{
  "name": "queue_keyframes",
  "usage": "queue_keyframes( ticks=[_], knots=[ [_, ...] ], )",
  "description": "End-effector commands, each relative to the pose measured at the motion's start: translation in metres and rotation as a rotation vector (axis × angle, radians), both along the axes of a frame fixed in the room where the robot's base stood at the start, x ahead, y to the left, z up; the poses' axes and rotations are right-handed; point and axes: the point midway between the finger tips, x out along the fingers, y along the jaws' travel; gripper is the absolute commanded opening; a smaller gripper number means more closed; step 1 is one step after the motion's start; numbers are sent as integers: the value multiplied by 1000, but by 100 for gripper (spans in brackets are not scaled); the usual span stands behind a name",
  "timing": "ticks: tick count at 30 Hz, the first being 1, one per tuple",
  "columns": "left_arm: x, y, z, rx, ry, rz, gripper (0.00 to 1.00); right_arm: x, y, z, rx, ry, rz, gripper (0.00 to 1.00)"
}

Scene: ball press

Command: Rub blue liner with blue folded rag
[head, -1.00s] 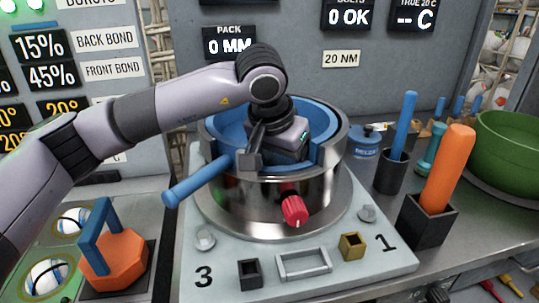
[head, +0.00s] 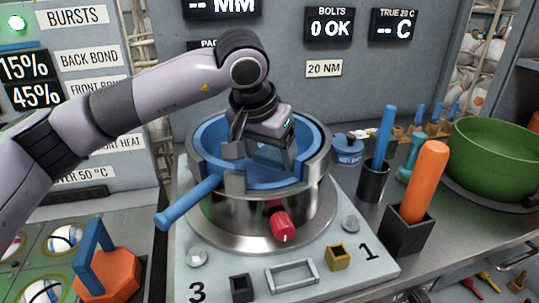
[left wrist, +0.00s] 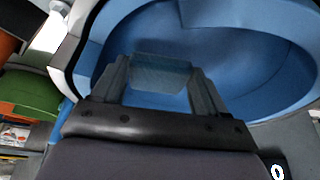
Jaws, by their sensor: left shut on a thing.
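The blue liner (head: 210,138) lines the inside of a round steel vessel (head: 235,222) in the middle of the head view. It also fills the back of the left wrist view (left wrist: 245,60) as a smooth curved wall. My left gripper (head: 258,155) points down inside the vessel's opening. It is shut on the blue folded rag (left wrist: 160,74), a textured flat piece between the fingers in the left wrist view. The rag (head: 275,156) partly shows below the gripper in the head view. Whether it touches the liner I cannot tell. My right gripper is not in view.
A blue handle (head: 188,202) sticks out front left of the vessel, and a red knob (head: 283,226) sits on its front. To the right stand an orange-handled tool (head: 425,180), a blue rod (head: 385,135) and a green bowl (head: 495,160). An orange hexagonal block (head: 108,276) lies front left.

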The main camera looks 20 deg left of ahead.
Motion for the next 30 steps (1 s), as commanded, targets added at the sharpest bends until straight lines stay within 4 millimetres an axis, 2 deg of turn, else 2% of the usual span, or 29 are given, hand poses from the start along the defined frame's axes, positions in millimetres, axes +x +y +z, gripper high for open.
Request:
queue_keyframes(
  ticks=[2, 13, 23, 30],
  knots=[
    [0, 0, 7, 0, 0, 0, 49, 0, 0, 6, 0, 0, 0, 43],
    [0, 0, 9, 0, 0, 0, 49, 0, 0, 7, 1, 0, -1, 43],
    [0, 0, 37, 0, 0, 0, 49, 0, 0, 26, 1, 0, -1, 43],
    [0, 0, 36, 0, 1, 0, 49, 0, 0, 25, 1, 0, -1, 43]
  ],
)
